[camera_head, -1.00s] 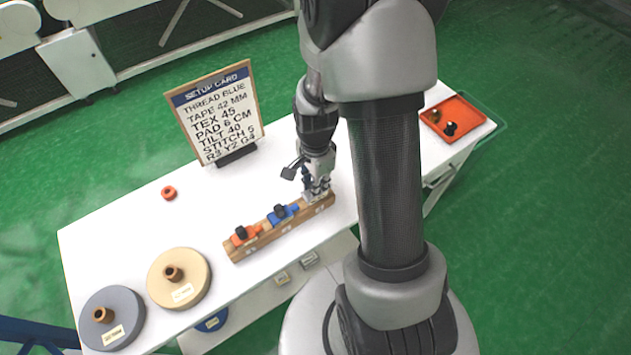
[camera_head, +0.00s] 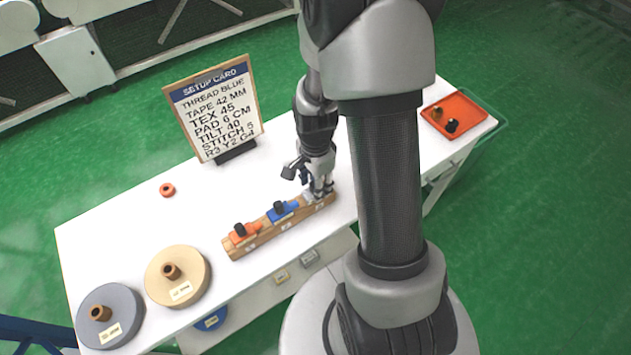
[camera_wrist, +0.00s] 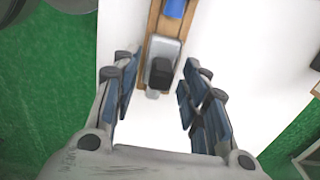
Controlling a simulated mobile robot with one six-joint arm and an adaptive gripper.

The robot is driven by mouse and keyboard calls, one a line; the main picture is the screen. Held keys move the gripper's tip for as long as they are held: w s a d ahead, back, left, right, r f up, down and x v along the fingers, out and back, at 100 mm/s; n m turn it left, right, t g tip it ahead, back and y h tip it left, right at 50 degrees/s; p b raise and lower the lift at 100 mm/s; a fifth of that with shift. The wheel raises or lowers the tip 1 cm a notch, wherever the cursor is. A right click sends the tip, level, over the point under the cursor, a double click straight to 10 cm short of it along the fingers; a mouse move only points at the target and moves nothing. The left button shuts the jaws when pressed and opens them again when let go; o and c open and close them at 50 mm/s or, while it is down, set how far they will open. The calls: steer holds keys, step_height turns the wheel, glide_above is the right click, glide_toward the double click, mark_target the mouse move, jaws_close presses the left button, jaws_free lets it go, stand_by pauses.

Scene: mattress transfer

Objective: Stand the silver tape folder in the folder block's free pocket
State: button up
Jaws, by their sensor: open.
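The wooden folder block (camera_head: 237,250) lies on the white table, with an orange folder (camera_head: 243,235) at its left end and a blue folder (camera_head: 282,212) in the middle. The silver tape folder (camera_wrist: 163,50), with a black knob, sits at the block's right end, in line with the others; it also shows in the head view (camera_head: 309,196), partly hidden by my gripper. It appears to be in the end pocket, though how deep I cannot tell. My gripper (camera_wrist: 158,100) is open, with its fingers on either side of the silver folder and apart from it.
A setup card (camera_head: 215,110) stands behind the block. A small orange ring (camera_head: 167,190) and two large round spools, tan (camera_head: 190,268) and grey (camera_head: 126,306), are on the left of the table. An orange tray (camera_head: 462,108) with small parts is at the far right.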

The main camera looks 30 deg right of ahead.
step_height(320, 180, up, 12)
stand_by(0.7)
steer(key=shift+r, duration=0.1)
stand_by(0.3)
steer(key=s+a+r+n+t, duration=0.4)
steer(key=s+a+r+n, duration=0.6)
steer(key=n, duration=0.7)
steer(key=s+r, duration=0.3)
steer(key=r, duration=0.1)
steer(key=shift+s+a+r+n+t, duration=0.3)
steer(key=shift+a+r, duration=0.05)
steer(key=shift+r, duration=0.05)
